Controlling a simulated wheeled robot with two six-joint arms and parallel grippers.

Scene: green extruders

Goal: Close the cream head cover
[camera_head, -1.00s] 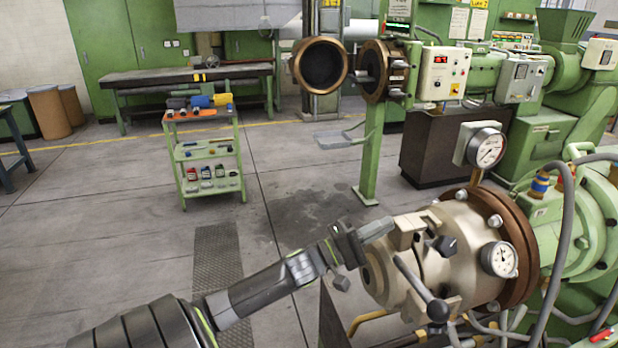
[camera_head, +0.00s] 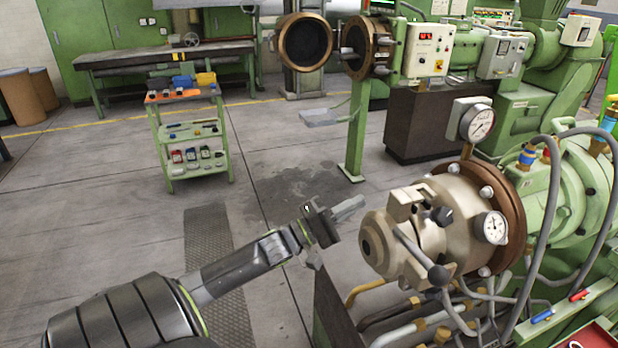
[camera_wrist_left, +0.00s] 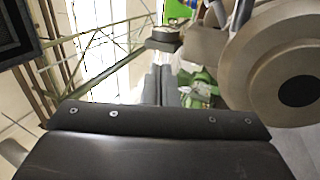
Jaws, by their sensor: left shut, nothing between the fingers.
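The cream head cover (camera_head: 408,240) is a thick round body with a dark centre hole, clamp blocks and a black-knobbed lever (camera_head: 421,262). It sits against the brown flange (camera_head: 508,212) of the green extruder at the right; I cannot tell whether a gap is left behind it. My left gripper (camera_head: 352,206) is shut and empty, just left of the cover and apart from it in the head view. In the left wrist view, the shut fingers (camera_wrist_left: 162,85) point ahead and the cover's round face (camera_wrist_left: 262,75) fills the right side. My right gripper is not in view.
A pressure gauge (camera_head: 478,124) stands above the flange and another (camera_head: 493,227) is on the head's side. Hoses and pipes (camera_head: 440,318) run below. A green tool cart (camera_head: 196,150) and a workbench (camera_head: 165,58) stand farther back. The floor (camera_head: 90,210) at left is clear.

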